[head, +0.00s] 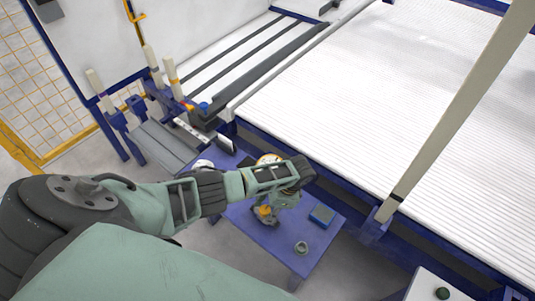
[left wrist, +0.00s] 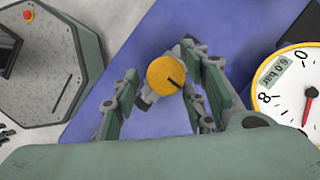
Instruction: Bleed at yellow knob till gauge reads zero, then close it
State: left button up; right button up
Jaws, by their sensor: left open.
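The yellow knob (left wrist: 166,76) is round with a dark mark and sits on a grey fitting. It also shows in the head view (head: 265,211), above the blue table. My left gripper (left wrist: 166,94) is open, with one finger on each side of the knob; I cannot tell whether either touches it. In the head view my left gripper (head: 277,203) points down beside the knob. The gauge (left wrist: 301,92) at the right of the wrist view has a yellow rim, a red needle and a label reading 6.0 bar; its right part is cut off. My right gripper is not in view.
The blue table (head: 262,245) carries a blue box (head: 322,215) and a small grey-green ring (head: 301,248). A large white ribbed surface with a blue frame (head: 375,110) stands behind. In the wrist view a grey panel with a red button (left wrist: 28,14) lies at upper left.

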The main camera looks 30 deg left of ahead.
pick_arm(q)
jog(key=shift+s+d, duration=0.1)
jog(key=c, duration=1)
jog(key=shift+o, duration=0.2)
jog(key=shift+f+n, duration=0.1)
jog(key=shift+n, duration=0.4)
jog(key=n+g+h, duration=0.1)
jog(key=n, duration=0.2)
jog(key=shift+d, duration=0.1)
jog(key=n+h, duration=0.1)
jog(key=n, duration=0.1)
jog(key=n+h, duration=0.1)
jog(key=n, duration=0.1)
jog(key=shift+w+n+g+b, duration=0.2)
jog(key=shift+n+g+b, duration=0.1)
jog(key=shift+n, duration=0.1)
jog(key=o, duration=1)
jog(key=shift+w, duration=0.1)
jog(key=shift+c, duration=0.2)
